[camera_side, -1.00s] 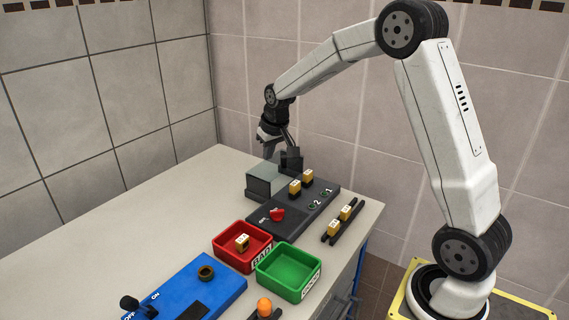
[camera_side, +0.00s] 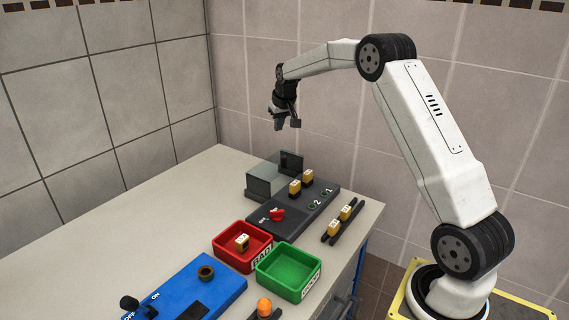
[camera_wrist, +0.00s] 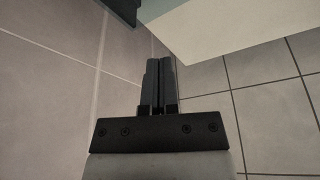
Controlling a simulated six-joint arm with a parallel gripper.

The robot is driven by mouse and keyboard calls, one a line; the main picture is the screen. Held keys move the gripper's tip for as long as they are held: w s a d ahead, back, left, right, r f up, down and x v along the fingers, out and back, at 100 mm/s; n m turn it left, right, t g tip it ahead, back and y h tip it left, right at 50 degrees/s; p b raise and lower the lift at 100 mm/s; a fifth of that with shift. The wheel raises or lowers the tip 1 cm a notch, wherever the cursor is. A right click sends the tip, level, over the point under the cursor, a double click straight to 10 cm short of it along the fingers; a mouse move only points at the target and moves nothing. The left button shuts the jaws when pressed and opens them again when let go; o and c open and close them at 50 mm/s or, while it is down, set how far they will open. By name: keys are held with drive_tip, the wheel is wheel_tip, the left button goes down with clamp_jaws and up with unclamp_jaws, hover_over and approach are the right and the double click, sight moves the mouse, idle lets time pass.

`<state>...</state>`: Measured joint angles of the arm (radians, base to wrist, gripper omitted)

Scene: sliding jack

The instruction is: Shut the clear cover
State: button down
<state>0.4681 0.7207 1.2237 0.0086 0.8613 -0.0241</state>
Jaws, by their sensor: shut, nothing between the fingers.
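The clear cover (camera_side: 275,171) is a see-through grey box shape at the back end of the dark device (camera_side: 262,222). A dark block (camera_side: 291,161) stands at its far right, and a dark part (camera_side: 258,187) shows at its lower left. I cannot tell for certain from this angle whether the cover is fully shut. My gripper (camera_side: 286,125) hangs above and behind the cover, apart from it, pointing down. In the wrist view my gripper (camera_wrist: 160,65) has its fingers together with nothing between them. The cover is not clearly visible there.
The device carries a red switch (camera_side: 277,214) and two yellow blocks. A dark rack (camera_side: 343,222) with two more stands to its right. A red bin (camera_side: 229,252), a green bin (camera_side: 276,287) and a blue box (camera_side: 215,280) stand nearer. The table's left side is clear.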

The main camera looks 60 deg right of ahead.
approach(279, 162)
drive_tip(key=w+f, duration=0.1)
drive_tip(key=w+d+f, duration=0.1)
drive_tip(key=w+f, duration=0.1)
drive_tip(key=w+d+f, duration=0.1)
drive_tip(key=w+f, duration=0.1)
drive_tip(key=shift+w+d+f, duration=0.1)
drive_tip(key=shift+w+d, duration=0.05)
drive_tip(key=shift+w, duration=0.05)
drive_tip(key=shift+s+a, duration=0.45)
drive_tip(key=shift+s, duration=0.45)
drive_tip(key=shift+s+a, duration=0.45)
drive_tip(key=shift+s, duration=0.45)
drive_tip(key=shift+s, duration=0.15)
drive_tip(key=s, duration=1)
drive_tip(key=shift+s, duration=0.2)
drive_tip(key=shift+f, duration=0.1)
